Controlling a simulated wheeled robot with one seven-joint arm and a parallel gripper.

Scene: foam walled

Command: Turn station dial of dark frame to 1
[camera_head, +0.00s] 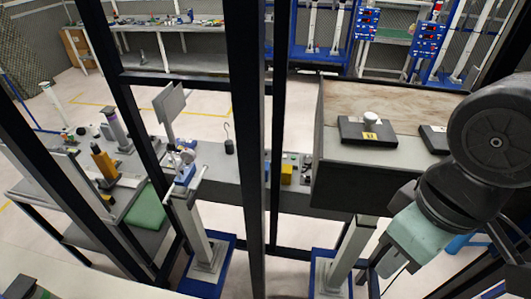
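A white round knob (370,118) sits on top of a flat dark box (352,131) with a yellow label on its front edge. The marks around the knob are too small to read, so its setting cannot be told. The box lies in a dark-walled bay (340,185) with a wooden back panel. A second flat dark box (431,138) lies to its right, partly hidden behind my arm. My arm comes in from the right, and its pale green link points down in front of the bay, below and right of the knob. My gripper's fingers do not show.
Black upright posts (248,150) and a crossbar stand between me and the left benches. A grey bench (225,165) holds a weight with a hook (229,140) and a yellow block (287,174). Blue-based stands (208,262) are below. Open floor shows behind.

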